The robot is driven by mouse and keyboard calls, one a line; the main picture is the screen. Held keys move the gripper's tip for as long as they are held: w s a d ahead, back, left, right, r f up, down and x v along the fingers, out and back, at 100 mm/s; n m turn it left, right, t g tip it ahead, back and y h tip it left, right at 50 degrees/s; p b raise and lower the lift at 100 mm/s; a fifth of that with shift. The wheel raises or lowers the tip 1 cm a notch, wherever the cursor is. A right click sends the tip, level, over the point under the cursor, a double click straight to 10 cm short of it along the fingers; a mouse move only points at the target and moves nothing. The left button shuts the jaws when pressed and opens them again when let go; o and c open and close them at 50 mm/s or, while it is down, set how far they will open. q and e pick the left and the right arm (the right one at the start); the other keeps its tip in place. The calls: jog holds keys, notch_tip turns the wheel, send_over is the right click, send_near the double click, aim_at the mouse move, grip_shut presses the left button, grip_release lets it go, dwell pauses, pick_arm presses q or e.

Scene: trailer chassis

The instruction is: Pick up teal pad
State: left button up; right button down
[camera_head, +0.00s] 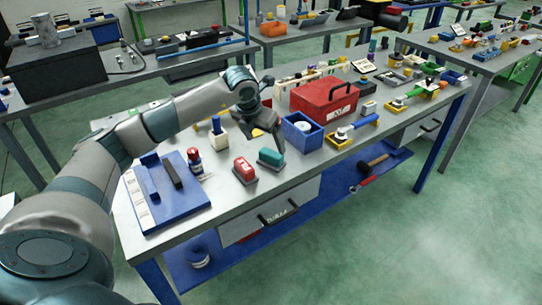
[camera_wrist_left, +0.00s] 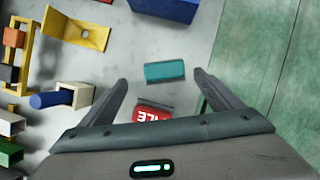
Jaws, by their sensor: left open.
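The teal pad (camera_head: 270,157) lies on the grey workbench near its front edge, to the right of a red pad (camera_head: 244,171) with white lettering. My left gripper (camera_head: 262,132) is open and empty above the bench, pointing down over the pads. In the left wrist view the teal pad (camera_wrist_left: 165,71) lies just beyond and between the two open fingertips (camera_wrist_left: 161,80), apart from them. The red pad (camera_wrist_left: 152,112) shows between the fingers, closer to the palm and partly hidden by it. My right gripper is not in view.
A blue bin (camera_head: 302,131) and a red toolbox (camera_head: 326,97) stand right of the teal pad. A blue tray (camera_head: 172,215) lies at the bench's left end, with a red bottle (camera_head: 195,161) beside it. The bench surface around the teal pad is mostly clear.

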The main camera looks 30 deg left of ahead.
aim_at(271, 152)
pick_arm(q)
jog(key=shift+x, duration=1.2)
jog(key=shift+w+d+f+p, duration=0.15)
jog(key=shift+f+p, duration=0.2)
jog(key=shift+p, duration=0.3)
jog(key=p+x, duration=0.1)
jog(key=x, duration=0.1)
jog(key=shift+w+d+f+p, duration=0.1)
jog(key=shift+d+f+p, duration=0.2)
jog(key=shift+f+p, duration=0.1)
jog(key=shift+x, duration=0.8)
jog(key=shift+c, duration=0.2)
jog(key=shift+a, duration=0.1)
jog(key=c, duration=1.1)
